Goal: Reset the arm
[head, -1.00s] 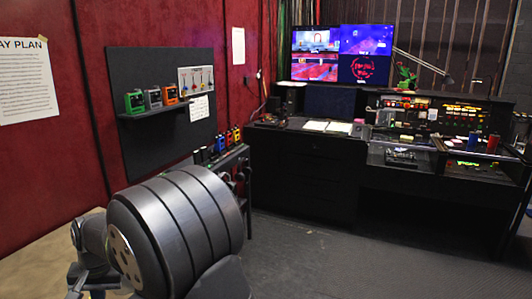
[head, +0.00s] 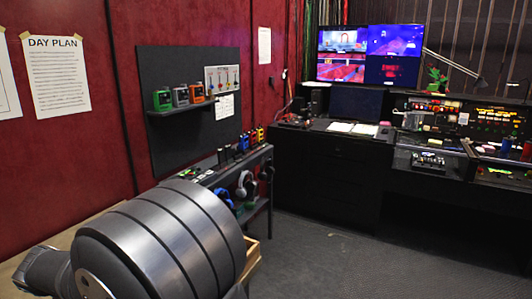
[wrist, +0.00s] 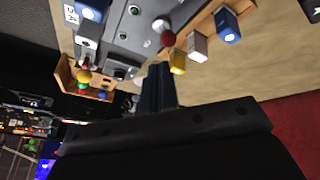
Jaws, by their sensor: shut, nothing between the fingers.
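In the wrist view my gripper (wrist: 157,88) is shut and empty, its dark fingers together above the work surface. Beyond the fingertips is a grey panel (wrist: 118,32) with a green button (wrist: 134,10), a white knob (wrist: 160,24) and a red round knob (wrist: 167,39). Beside it stand a yellow block (wrist: 178,64), a white block (wrist: 197,46) and a blue block (wrist: 228,25). The fingers look apart from all of these. The head view shows my big grey arm link at the lower left, but not my gripper or the panel.
A wooden tray (wrist: 62,74) with small coloured things lies beside the panel. In the head view, a dark rack (head: 258,208) with headphones stands past my arm, under a wall shelf (head: 182,109). A black console desk (head: 325,180) is at the back. The floor (head: 350,265) is clear.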

